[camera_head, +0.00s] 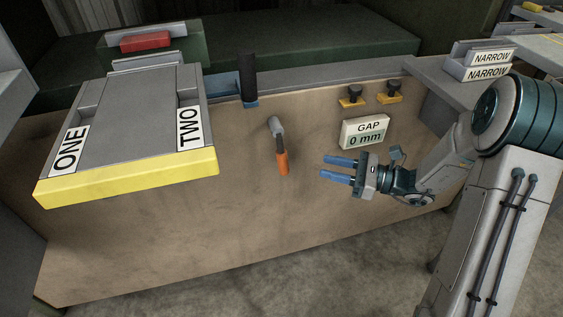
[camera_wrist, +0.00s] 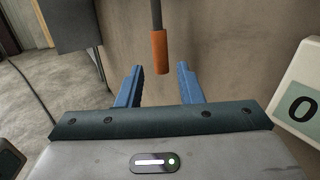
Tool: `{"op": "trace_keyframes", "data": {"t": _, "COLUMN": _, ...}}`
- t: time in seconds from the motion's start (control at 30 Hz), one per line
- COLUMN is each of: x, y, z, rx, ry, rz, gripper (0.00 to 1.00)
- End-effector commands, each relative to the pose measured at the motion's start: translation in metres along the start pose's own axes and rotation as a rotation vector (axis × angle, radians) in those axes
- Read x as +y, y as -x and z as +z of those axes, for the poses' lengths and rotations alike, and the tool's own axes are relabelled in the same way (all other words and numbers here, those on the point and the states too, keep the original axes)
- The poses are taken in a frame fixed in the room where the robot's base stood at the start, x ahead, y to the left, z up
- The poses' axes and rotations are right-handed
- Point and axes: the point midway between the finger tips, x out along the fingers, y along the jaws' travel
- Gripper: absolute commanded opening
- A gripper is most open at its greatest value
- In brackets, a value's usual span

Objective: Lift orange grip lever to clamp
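The orange grip lever (camera_head: 281,160) hangs down from a grey pivot (camera_head: 275,126) on the front of the brown panel. Its orange grip is at the lower end. In the wrist view the orange grip (camera_wrist: 159,52) shows ahead of my gripper, between the lines of the two fingers but beyond their tips. My gripper (camera_head: 338,170) is to the right of the lever in the head view, with its blue fingers pointing left toward it. In the wrist view my gripper (camera_wrist: 160,72) is open, with nothing between the fingers.
A sign (camera_head: 364,132) reading "GAP 0 mm" is on the panel above my gripper. A grey plate (camera_head: 130,120) with a yellow front edge, labelled ONE and TWO, juts out at left. Two yellow-and-black knobs (camera_head: 351,97) sit at upper right. Below the lever the panel is bare.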

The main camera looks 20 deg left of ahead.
Motion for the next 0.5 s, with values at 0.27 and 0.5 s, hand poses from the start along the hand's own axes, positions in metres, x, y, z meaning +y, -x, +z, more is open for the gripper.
{"op": "trace_keyframes", "data": {"t": 0.27, "x": 0.003, "y": -0.054, "z": -0.002, "rx": 0.001, "ry": 0.003, "rz": 0.008, "gripper": 0.33}}
{"op": "trace_keyframes", "data": {"t": 0.5, "x": 0.003, "y": -0.102, "z": -0.001, "rx": 0.002, "ry": 0.003, "rz": 0.007, "gripper": 0.33}}
